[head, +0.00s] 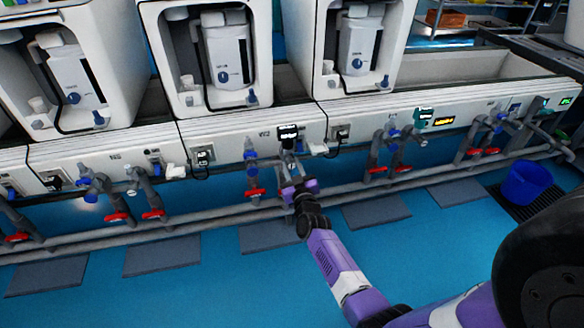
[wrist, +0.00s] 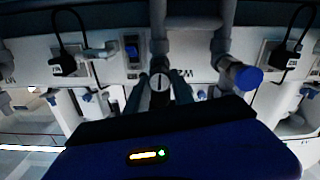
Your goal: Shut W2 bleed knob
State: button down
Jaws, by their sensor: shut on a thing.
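My gripper (head: 290,166) reaches up to the piping just below that display. In the wrist view the W2 label shows on the pale panel, and my gripper (wrist: 160,90) has a finger on each side of a dark round knob (wrist: 160,82) with a pale mark across its face. The gripper is shut on this knob. In the head view my gripper and arm hide the knob.
A blue-capped fitting (wrist: 241,75) stands close beside the gripper in the wrist view. A red valve handle (head: 254,193) sits below to the left. Grey pipes (head: 225,212) run along the bench front. White units (head: 205,50) stand above. A blue bucket (head: 526,182) is at right.

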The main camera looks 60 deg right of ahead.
jog(key=m, duration=0.3)
jog(key=shift+m+b, duration=0.4)
jog(key=m+b, duration=0.1)
jog(key=m, duration=0.3)
jog(key=shift+f+m, duration=0.1)
jog(key=shift+m, duration=0.2)
jog(key=m+b, duration=0.1)
jog(key=m, duration=0.3)
jog(key=shift+s+m, duration=0.1)
jog(key=shift+m, duration=0.2)
jog(key=shift+d+m+b, duration=0.1)
jog(key=shift+m+b, duration=0.4)
jog(key=shift+m, duration=1.6)
jog(key=shift+s, duration=0.1)
jog(key=c, duration=1.1)
grip_release()
